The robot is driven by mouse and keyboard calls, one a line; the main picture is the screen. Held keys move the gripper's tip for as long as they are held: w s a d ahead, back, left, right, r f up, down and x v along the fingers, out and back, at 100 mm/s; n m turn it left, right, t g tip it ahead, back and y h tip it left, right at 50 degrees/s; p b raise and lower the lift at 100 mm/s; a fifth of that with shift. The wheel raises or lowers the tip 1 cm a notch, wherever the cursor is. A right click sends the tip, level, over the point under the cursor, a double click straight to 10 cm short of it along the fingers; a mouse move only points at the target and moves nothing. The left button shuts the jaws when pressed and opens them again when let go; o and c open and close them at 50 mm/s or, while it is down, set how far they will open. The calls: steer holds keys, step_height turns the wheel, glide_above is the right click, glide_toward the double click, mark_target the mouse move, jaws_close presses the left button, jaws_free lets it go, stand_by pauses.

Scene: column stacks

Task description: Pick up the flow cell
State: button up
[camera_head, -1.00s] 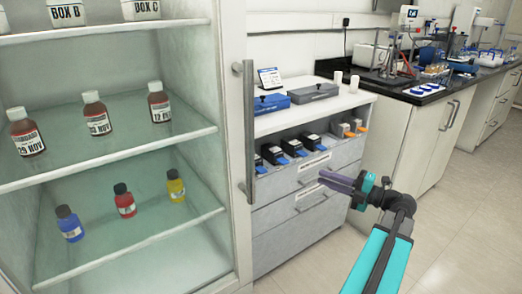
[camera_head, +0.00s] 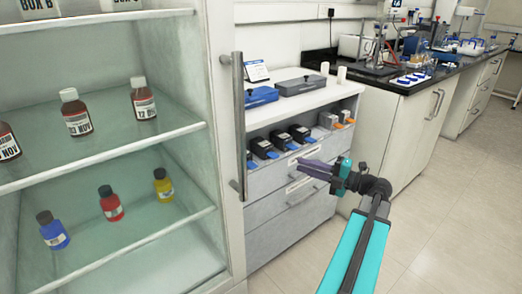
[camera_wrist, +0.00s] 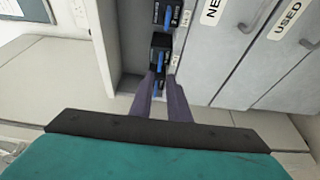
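Several black devices with blue tabs (camera_head: 280,141) stand in a row in the open shelf of a grey cabinet. Two grey ones with orange tabs (camera_head: 329,121) stand at the right end of the row. I cannot tell which of these is or holds the flow cell. My gripper (camera_head: 301,167) is in front of the cabinet's upper drawer, apart from the row. A black device with a blue tab (camera_wrist: 161,52) shows just beyond the fingertips.
Drawers labelled NEW (camera_wrist: 213,12) and USED (camera_wrist: 288,15) lie under the shelf. A glass-shelved cabinet with bottles (camera_head: 110,203) stands at left; its upright handle (camera_head: 238,120) juts out near the row. A blue box (camera_head: 262,96) sits on the cabinet top. Open floor lies at right.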

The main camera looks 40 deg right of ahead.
mark_target(278, 157)
steer(key=shift+b+x, duration=0.45)
steer(key=shift+x, duration=2.75)
steer(key=shift+w, duration=0.1)
steer(key=shift+b+x, duration=0.85)
steer(key=shift+x, duration=1.65)
jaws_close()
